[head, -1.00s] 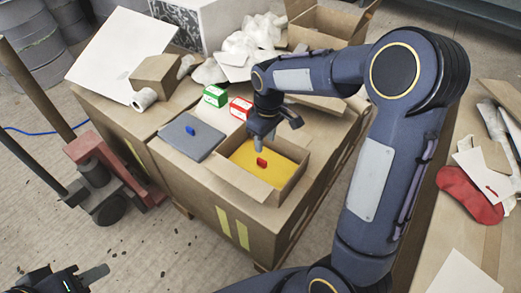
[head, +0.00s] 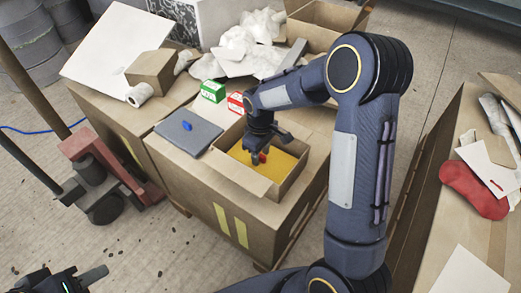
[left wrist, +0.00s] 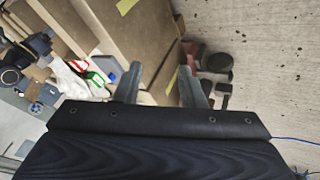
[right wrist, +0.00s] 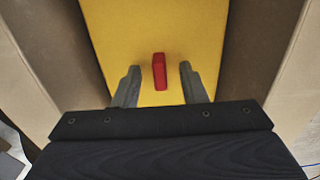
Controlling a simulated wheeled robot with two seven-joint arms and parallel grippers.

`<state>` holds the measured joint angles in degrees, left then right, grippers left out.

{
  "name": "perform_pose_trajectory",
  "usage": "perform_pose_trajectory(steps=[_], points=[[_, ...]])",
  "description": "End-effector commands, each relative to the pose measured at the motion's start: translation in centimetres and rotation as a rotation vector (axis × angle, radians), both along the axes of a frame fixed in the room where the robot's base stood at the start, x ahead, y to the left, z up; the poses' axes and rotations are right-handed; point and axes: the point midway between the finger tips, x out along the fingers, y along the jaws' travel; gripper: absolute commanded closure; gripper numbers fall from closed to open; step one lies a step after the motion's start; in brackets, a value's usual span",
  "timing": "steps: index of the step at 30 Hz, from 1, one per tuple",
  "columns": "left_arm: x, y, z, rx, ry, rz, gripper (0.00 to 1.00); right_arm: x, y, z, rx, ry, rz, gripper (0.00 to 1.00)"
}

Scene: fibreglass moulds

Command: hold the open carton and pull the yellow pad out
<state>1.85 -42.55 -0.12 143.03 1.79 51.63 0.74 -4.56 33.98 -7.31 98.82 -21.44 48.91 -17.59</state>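The open carton (head: 238,171) stands on a large cardboard box, and its walls show on both sides in the right wrist view (right wrist: 265,50). The yellow pad (head: 279,163) lies inside the carton; in the right wrist view (right wrist: 150,30) it fills the space between the walls. A red tab (right wrist: 159,71) stands up from the pad. My right gripper (right wrist: 158,82) is open, with one finger on each side of the tab and gaps between. My left gripper (head: 100,275) is at the lower left of the head view, away from the carton; it is open and empty in the left wrist view (left wrist: 160,85).
A grey lid-like panel with a blue knob (head: 188,134) lies left of the carton. Green (head: 213,91) and red (head: 236,104) small boxes stand behind. A pallet jack (head: 95,165) stands at left.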

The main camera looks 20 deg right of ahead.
Motion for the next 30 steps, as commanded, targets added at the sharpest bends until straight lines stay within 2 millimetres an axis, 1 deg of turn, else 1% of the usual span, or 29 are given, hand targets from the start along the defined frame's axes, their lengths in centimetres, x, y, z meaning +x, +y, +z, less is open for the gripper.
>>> perform_pose_trajectory(steps=[3, 12, 14, 16, 23, 26, 30], points=[[0.0, 0.0, 0.0, 0.0, 0.0, 0.0, 0.64, 0.0, 0.0, 0.0, 0.0, 0.0, 0.0, 0.62], [0.0, 0.0, 0.0, 0.0, 0.0, 0.0, 0.64, 0.0, 0.0, 0.1, 0.0, 0.0, 0.0, 1.0], [0.0, 0.0, 0.0, 0.0, 0.0, 0.0, 0.64, 0.0, 0.0, 0.1, 0.0, 0.0, -0.001, 1.0], [0.0, 0.0, 0.0, 0.0, 0.0, 0.0, 0.67, 0.0, 0.0, 0.1, 0.0, 0.0, -0.001, 1.0], [0.1, -0.1, 0.0, -0.01, 0.009, 0.007, 0.67, 0.0, 0.0, 0.1, 0.0, 0.0, 0.0, 1.0], [0.6, -0.5, 0.2, -0.061, 0.055, 0.047, 0.67, 0.0, 0.0, 0.1, 0.0, 0.0, -0.001, 1.0], [2.3, -2.0, 0.5, -0.219, 0.21, 0.186, 0.67, 0.0, 0.0, 0.1, 0.001, -0.001, -0.001, 1.0]])
